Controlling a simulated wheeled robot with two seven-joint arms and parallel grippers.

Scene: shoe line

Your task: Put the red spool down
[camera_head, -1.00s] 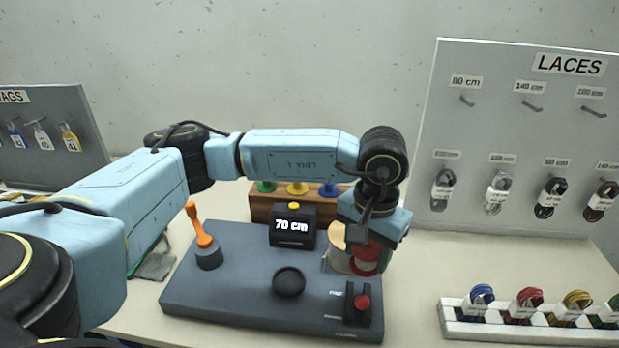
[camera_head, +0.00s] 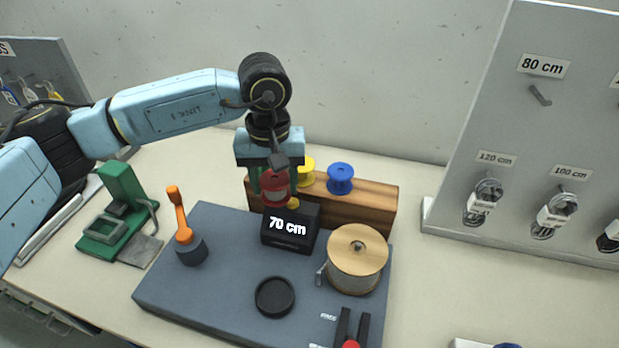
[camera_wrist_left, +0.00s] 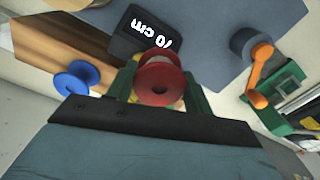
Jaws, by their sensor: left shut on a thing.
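The red spool (camera_head: 275,188) is held in my left gripper (camera_head: 273,180), in the air just behind and above the black 70 cm display box (camera_head: 291,226). In the left wrist view the red spool (camera_wrist_left: 160,82) sits between the green fingers of my left gripper (camera_wrist_left: 160,88), which touch it on both sides. The wooden spool rack (camera_head: 370,205) is just behind and below, with a yellow spool (camera_head: 305,172) and a blue spool (camera_head: 340,178) standing on it. The rack's left end is partly hidden by the gripper.
The dark grey station base (camera_head: 215,290) carries an orange-handled lever (camera_head: 182,222), a round black cup (camera_head: 275,296) and a wood-topped drum (camera_head: 357,256). A green fixture (camera_head: 118,212) stands at left. The lace board (camera_head: 540,140) rises at right.

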